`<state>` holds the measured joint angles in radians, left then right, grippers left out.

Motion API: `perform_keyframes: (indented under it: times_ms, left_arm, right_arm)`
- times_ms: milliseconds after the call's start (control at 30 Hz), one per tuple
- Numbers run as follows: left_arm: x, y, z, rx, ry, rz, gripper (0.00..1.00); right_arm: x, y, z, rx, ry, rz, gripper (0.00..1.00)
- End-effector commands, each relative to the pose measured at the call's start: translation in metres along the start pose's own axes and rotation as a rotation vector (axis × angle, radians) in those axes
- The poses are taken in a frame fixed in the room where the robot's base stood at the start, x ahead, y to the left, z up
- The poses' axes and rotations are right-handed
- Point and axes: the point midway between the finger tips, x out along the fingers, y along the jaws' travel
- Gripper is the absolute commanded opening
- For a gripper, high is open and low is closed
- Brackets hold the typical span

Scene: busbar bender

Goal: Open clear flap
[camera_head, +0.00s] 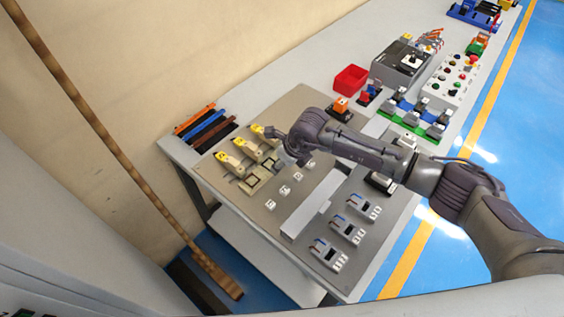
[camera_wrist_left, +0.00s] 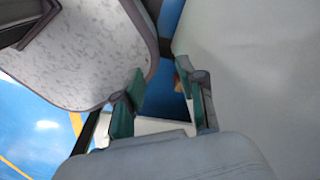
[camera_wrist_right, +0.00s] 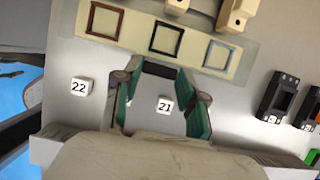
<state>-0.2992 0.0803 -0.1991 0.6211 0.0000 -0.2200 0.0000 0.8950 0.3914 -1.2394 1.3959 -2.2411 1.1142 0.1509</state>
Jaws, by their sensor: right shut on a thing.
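My right gripper (camera_wrist_right: 157,78) is over the grey work board (camera_head: 322,190). In the right wrist view its fingers stand wide apart, with a dark piece (camera_wrist_right: 159,69) spanning between the fingertips; it is shut on this piece. I cannot tell whether the piece belongs to the clear flap. A white block marked 21 (camera_wrist_right: 164,105) shows between the fingers. My left gripper (camera_wrist_left: 160,90) is open and empty, away from the board, and out of the head view.
A white block marked 22 (camera_wrist_right: 80,87) lies left of the right gripper. Yellow-tipped parts (camera_head: 240,156) stand at the board's far left. A red bin (camera_head: 350,78), a dark grey box (camera_head: 402,63) and a button panel (camera_head: 452,78) stand further along the table.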

Motion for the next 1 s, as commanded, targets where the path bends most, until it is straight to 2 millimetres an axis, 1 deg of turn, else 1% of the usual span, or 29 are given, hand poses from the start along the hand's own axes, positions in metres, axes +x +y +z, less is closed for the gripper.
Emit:
perform_keyframes:
  times_ms: [167, 367, 467, 700, 1000]
  left_arm:
    - [0.003, 0.0, 0.0, 0.0, 0.0, 0.0, 0.4]
    - [0.013, 0.0, 0.002, 0.0, -0.001, 0.0, 0.4]
    - [0.023, 0.001, 0.003, 0.001, -0.001, 0.0, 0.4]
    - [0.053, 0.001, 0.006, 0.001, -0.001, 0.0, 0.4]
    - [0.081, 0.002, 0.009, 0.001, -0.002, 0.001, 0.4]
  right_arm:
    - [-0.003, -0.001, 0.004, -0.001, 0.042, -0.002, 0.0]
    - [-0.008, 0.0, 0.011, -0.001, 0.159, -0.003, 0.0]
    - [-0.01, -0.001, 0.016, -0.001, 0.236, -0.005, 0.0]
    - [-0.015, 0.0, 0.027, 0.002, 0.419, -0.004, 0.0]
    - [-0.021, 0.0, 0.036, 0.003, 0.559, -0.004, 0.0]
